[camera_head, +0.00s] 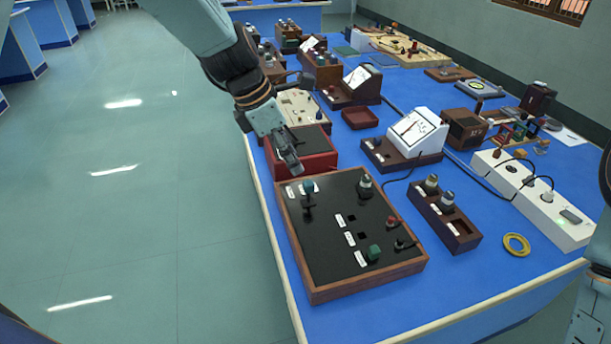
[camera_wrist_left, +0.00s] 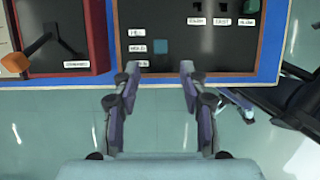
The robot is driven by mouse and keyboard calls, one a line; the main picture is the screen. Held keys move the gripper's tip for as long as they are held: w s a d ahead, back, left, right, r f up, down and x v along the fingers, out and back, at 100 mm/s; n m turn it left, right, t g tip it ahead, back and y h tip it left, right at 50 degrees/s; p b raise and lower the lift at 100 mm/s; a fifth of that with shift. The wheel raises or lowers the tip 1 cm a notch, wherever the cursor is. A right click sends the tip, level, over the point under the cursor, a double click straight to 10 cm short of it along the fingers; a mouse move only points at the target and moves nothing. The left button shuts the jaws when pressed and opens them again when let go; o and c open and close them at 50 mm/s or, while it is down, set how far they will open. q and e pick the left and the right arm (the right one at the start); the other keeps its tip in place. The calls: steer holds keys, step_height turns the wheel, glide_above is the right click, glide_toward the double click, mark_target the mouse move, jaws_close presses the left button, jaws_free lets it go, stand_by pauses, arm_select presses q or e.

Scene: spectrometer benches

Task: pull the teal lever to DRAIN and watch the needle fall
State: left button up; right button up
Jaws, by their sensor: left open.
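The teal lever (camera_head: 308,187) stands at the far-left corner of a black panel in a wooden frame (camera_head: 350,287). White labels lie beside it; their words are too small to read surely. In the left wrist view the teal lever top (camera_wrist_left: 160,46) shows just beyond the fingertips, roughly between them. My left gripper (camera_head: 291,163) is open and empty, over the near edge of the red box, apart from the lever. In the left wrist view its two fingers (camera_wrist_left: 160,72) stand wide apart. A white-faced meter (camera_head: 420,128) stands behind the panel; its needle reading is unclear.
The red box (camera_head: 318,164) adjoins the panel's far side. The panel also carries a green knob (camera_head: 373,252) and a red knob (camera_head: 392,222). A wooden block with bulb-like pieces (camera_head: 458,239) and a yellow ring (camera_head: 516,245) lie right. Open floor is at left.

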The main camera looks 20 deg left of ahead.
mark_target(308, 183)
arm_select(q)
steer(key=b+x, duration=0.1)
steer(key=x, duration=0.5)
steer(key=shift+w+d+f+b, duration=0.15)
steer(key=shift+d+f+b, duration=0.1)
steer(key=shift+b, duration=0.1)
steer(key=shift+w+f, duration=0.1)
steer(key=shift+f, duration=0.25)
steer(key=shift+d+f, duration=0.1)
steer(key=shift+d, duration=0.2)
steer(key=shift+a+f, duration=0.1)
steer(key=shift+a, duration=0.1)
steer(key=c, duration=0.4)
steer(key=shift+d, duration=0.1)
steer(key=shift+c, duration=1.3)
jaws_close()
